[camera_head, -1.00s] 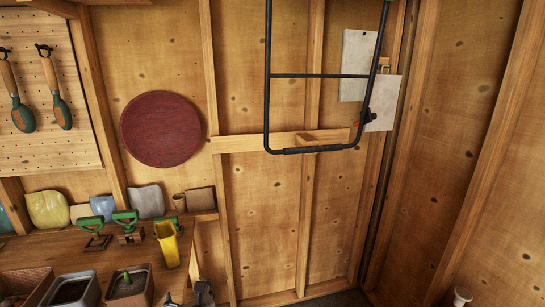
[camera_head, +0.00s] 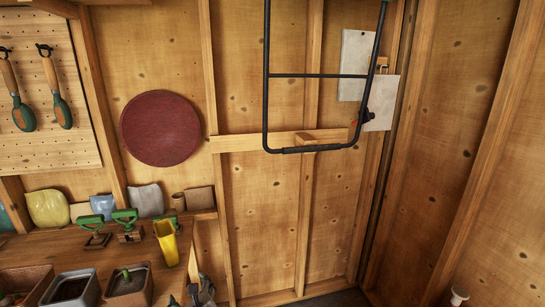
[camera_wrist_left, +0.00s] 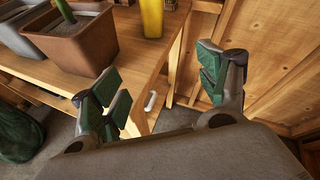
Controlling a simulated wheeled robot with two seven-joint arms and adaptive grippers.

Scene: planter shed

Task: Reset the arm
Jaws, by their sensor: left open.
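My left gripper (camera_wrist_left: 160,90) is open and empty in the left wrist view, its green-padded fingers spread apart near the wooden bench's edge. In the head view the left gripper (camera_head: 195,292) shows at the bottom edge, partly cut off, just in front of the bench's right end. A brown square pot (camera_wrist_left: 75,45) with a green stem stands on the bench beyond the left finger in the wrist view, and it also shows in the head view (camera_head: 143,290). My right gripper is not in view.
A black tubular frame (camera_head: 320,75) hangs before the wall. A white handle (camera_wrist_left: 151,101) shows below the bench edge. Open floor lies right of the bench.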

